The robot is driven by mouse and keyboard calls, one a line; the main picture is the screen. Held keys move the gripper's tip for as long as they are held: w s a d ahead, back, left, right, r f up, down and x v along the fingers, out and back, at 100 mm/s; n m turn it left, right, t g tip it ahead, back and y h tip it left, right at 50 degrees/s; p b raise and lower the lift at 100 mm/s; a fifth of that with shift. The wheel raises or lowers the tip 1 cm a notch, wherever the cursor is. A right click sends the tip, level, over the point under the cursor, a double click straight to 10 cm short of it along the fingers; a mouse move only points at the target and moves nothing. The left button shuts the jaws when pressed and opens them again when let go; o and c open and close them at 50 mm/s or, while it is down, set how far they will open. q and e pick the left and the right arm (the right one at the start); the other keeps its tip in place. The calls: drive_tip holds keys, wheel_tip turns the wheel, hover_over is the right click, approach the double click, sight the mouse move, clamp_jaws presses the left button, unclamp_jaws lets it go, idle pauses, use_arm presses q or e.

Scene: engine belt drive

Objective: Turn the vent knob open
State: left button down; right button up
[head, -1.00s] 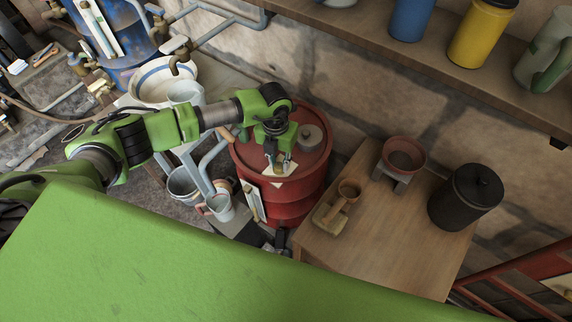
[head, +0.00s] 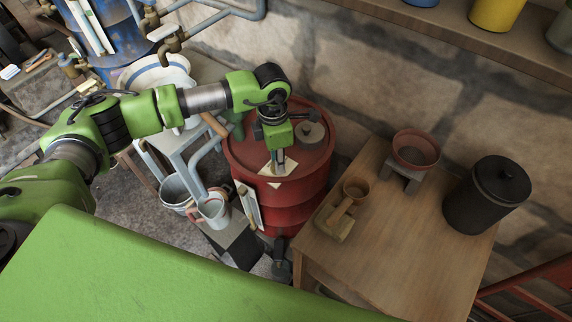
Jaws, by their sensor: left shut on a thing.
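My left gripper (head: 279,162) points down over the top of a red drum (head: 300,190). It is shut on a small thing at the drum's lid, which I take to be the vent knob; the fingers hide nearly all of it. A pale paper label (head: 290,170) lies on the lid around the fingertips. A grey round cap (head: 310,134) sits on the lid behind and right of the gripper. My right gripper is not in view.
A wooden table (head: 410,245) right of the drum holds a scoop-like wooden tool (head: 341,215), a red bowl on a stand (head: 415,150) and a black lidded canister (head: 486,196). Pipes, buckets (head: 176,190) and a blue barrel (head: 105,35) crowd the left. A shelf (head: 450,35) runs above.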

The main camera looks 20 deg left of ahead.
use_arm(q)
drive_tip(key=shift+s+a+f+m+b, duration=0.1)
drive_tip(key=shift+s+f+m+b, duration=0.3)
drive_tip(key=shift+m+b, duration=0.5)
drive_tip(key=shift+r, duration=0.1)
drive_tip(key=c, duration=1.8)
unclamp_jaws()
drive_tip(key=shift+a, duration=0.1)
drive_tip(key=shift+r, duration=0.15)
